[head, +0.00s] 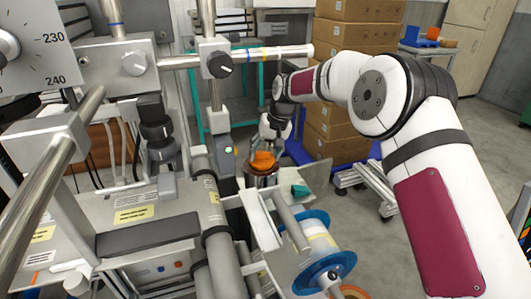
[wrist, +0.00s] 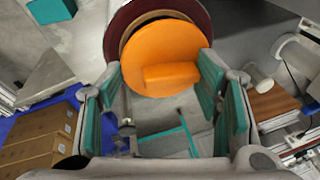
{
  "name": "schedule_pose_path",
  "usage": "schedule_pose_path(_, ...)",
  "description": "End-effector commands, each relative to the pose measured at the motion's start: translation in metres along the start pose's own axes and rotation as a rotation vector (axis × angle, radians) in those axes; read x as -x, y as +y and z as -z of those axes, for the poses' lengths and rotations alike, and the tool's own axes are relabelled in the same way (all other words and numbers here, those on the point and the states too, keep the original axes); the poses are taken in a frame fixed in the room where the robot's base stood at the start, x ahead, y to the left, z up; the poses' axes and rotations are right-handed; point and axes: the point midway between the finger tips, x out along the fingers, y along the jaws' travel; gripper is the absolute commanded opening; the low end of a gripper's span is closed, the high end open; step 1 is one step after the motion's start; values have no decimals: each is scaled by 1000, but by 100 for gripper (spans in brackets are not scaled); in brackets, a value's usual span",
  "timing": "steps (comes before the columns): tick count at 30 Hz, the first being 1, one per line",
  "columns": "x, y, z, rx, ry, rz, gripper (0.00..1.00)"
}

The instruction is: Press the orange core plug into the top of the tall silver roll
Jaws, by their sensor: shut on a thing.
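The orange core plug (head: 263,160) is a round disc with a raised tab, held between the fingers of my gripper (head: 272,143). The tall silver roll (head: 262,180) stands upright directly below it. In the wrist view the plug (wrist: 160,50) lies between the teal finger pads, and the roll's dark red and tan rim (wrist: 118,32) shows behind its far edge. The plug covers most of the roll's top. I cannot tell whether it touches the rim or sits partly inside the core. The plug's underside is hidden.
A teal block (head: 300,190) lies on the grey surface right of the roll. A blue-flanged reel (head: 322,258) is in front. Machine posts and rollers (head: 215,235) crowd the left. Stacked cardboard boxes (head: 355,60) stand behind my arm.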

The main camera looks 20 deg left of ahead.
Motion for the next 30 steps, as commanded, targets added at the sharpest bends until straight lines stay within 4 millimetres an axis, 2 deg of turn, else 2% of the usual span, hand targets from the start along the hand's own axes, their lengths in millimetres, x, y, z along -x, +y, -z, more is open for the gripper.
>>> schedule_pose_path(16,-10,2,-2,0,-1,0,16)
schedule_pose_path(17,-9,2,-2,0,-1,0,65)
schedule_pose_path(30,-6,2,-2,0,-1,0,67)
